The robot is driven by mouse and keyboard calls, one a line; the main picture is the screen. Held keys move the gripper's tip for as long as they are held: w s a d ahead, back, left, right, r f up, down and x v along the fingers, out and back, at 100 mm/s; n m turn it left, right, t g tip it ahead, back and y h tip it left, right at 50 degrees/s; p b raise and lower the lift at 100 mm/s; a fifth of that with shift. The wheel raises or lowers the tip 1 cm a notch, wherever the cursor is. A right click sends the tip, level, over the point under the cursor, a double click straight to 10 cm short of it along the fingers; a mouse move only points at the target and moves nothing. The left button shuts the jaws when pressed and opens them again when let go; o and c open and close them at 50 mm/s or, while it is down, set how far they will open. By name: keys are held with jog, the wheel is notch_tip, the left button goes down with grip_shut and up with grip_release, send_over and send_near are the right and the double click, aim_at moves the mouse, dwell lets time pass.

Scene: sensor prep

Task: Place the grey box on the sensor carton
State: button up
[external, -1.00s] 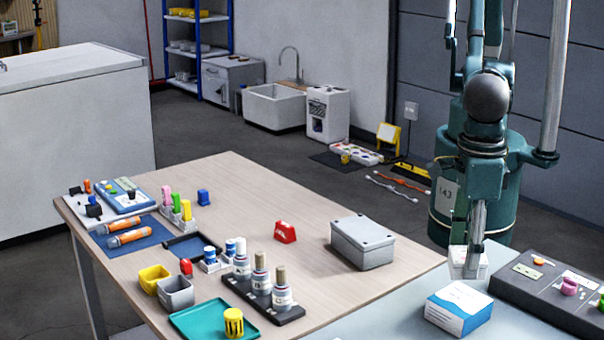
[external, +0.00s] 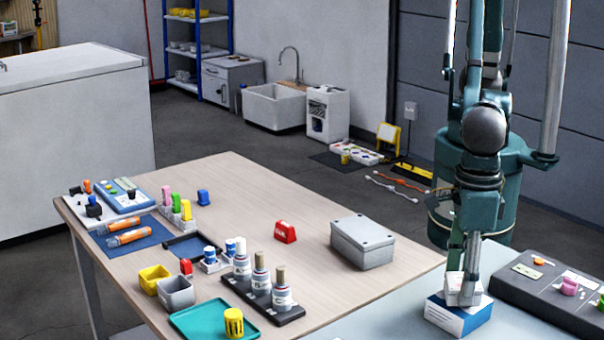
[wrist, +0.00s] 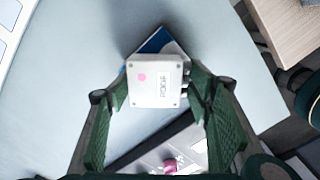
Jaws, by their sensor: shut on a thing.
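My gripper (external: 466,272) is shut on a small light grey box (external: 464,290). In the wrist view the box (wrist: 155,82) sits between the two green fingers, with a pink dot and dark lettering on its top. The white and blue sensor carton (external: 459,318) lies on the pale blue-grey surface directly under the box. In the wrist view a blue and white corner of the carton (wrist: 155,42) shows past the box's far edge. The box is at the carton's top and looks level; I cannot tell whether they touch. The box hides much of the carton's top.
A dark control panel (external: 540,285) with coloured knobs lies just right of the carton. A larger grey lidded box (external: 362,242) and a red block (external: 285,232) stand on the wooden table (external: 325,205) to the left. The pale surface left of the carton is clear.

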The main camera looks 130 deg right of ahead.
jog(key=shift+f, duration=0.35)
jog(key=shift+f, duration=0.15)
jog(key=o, duration=0.9)
jog(key=shift+o, duration=0.2)
notch_tip(320, 180, up, 12)
jog(key=p, duration=0.1)
dwell(0.8)
jog(key=shift+r, duration=0.2)
